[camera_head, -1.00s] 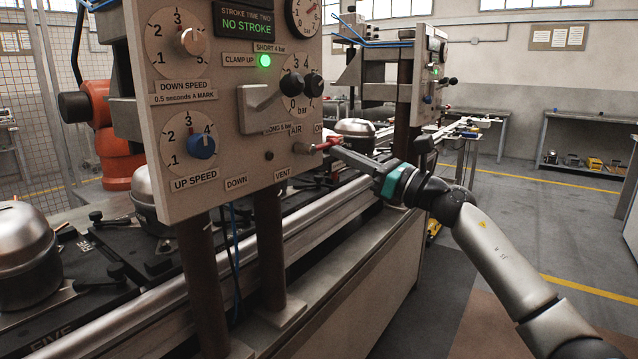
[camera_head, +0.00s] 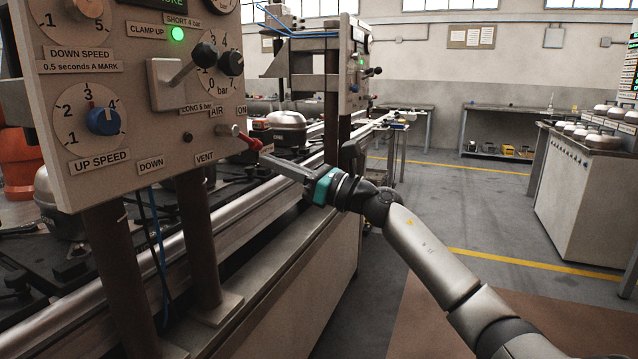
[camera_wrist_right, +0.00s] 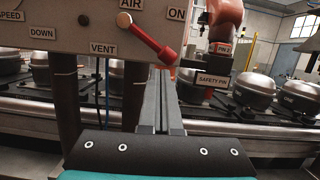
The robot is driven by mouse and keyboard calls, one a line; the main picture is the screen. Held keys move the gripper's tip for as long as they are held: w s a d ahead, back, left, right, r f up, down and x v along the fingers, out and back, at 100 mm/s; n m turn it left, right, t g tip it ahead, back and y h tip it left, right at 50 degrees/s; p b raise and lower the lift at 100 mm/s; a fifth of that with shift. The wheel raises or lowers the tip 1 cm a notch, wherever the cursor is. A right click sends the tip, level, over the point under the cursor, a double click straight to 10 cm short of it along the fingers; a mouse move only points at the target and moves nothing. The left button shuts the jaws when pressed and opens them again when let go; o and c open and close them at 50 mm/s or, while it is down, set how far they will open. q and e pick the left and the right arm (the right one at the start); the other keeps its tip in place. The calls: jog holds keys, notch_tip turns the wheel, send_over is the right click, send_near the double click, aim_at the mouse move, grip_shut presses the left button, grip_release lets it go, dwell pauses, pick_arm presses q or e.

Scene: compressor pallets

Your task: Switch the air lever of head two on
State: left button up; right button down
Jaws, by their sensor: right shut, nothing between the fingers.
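The air lever (camera_head: 250,142) is a red handle on a grey pivot, low on the right side of the near control panel (camera_head: 130,110). In the right wrist view the red lever (camera_wrist_right: 150,38) slants down to the right, its end between the ON and VENT labels. My right gripper (camera_head: 264,158) is shut and empty, its fingertips close by the lever's end. In the wrist view the fingers (camera_wrist_right: 158,72) are just below the lever's end; I cannot tell whether they touch. I see no head number on the panel. My left gripper is not in view.
A black SAFETY PIN tag (camera_wrist_right: 213,80) hangs close to the right of the fingers. Dark posts (camera_head: 195,240) hold the panel. A steel rail (camera_head: 240,225) and domed compressors (camera_head: 287,128) lie behind. A second panel (camera_head: 357,65) stands farther back. Floor to the right is open.

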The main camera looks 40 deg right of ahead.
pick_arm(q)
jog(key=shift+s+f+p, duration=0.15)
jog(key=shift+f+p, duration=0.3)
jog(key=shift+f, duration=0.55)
pick_arm(e)
jog(key=r+v, duration=0.1)
jog(key=v, duration=0.8)
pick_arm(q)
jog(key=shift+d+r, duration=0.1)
pick_arm(e)
jog(key=shift+s, duration=0.1)
